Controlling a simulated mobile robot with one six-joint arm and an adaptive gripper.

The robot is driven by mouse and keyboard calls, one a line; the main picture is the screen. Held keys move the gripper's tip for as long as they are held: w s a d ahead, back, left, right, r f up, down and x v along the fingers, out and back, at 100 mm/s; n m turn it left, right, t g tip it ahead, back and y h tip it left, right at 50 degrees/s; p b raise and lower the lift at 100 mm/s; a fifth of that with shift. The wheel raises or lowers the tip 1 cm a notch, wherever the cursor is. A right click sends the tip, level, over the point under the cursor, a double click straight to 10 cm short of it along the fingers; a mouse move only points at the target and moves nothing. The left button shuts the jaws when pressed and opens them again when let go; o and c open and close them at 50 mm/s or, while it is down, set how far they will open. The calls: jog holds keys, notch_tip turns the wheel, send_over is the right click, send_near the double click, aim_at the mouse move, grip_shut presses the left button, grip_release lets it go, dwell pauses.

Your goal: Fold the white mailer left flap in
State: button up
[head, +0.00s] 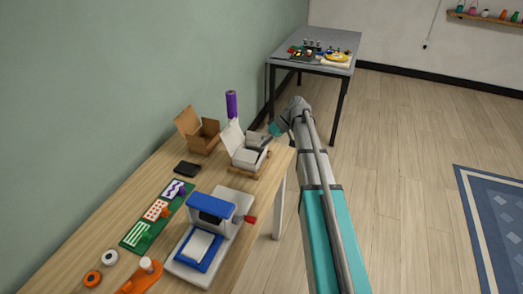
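The white mailer (244,158) stands near the far right end of the wooden table (130,190). Its lid stands raised at its back left. A grey flap or panel shows on its right side, close to my gripper. The left flap cannot be made out clearly.
An open brown carton (203,137) and a purple cylinder (231,105) stand beside the mailer. A blue-and-grey press (211,215), a dark flat case (187,169) and a green mat (135,242) lie nearer. A grey table (345,42) stands behind.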

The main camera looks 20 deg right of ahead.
jog(key=s+a+r+m+h+p, duration=0.2)
jog(key=s+r+h+p, duration=0.1)
jog(key=s+r+p, duration=0.2)
jog(key=s+a+r+m+h+p, duration=0.2)
jog(key=s+a+r+h+p, duration=0.1)
jog(key=s+p, duration=0.6)
jog(key=s+r+h, duration=0.1)
jog(key=s, duration=0.2)
jog(key=shift+s+a+r, duration=0.15)
jog(key=shift+s+r, duration=0.15)
jog(key=shift+r, duration=0.1)
jog(key=s, duration=0.1)
jog(key=s+h, duration=0.1)
jog(key=s, duration=0.1)
jog(key=s+m+h, duration=0.1)
jog(key=s, duration=0.1)
jog(key=shift+s+f, duration=0.1)
jog(key=shift+f, duration=0.3)
dwell(0.4)
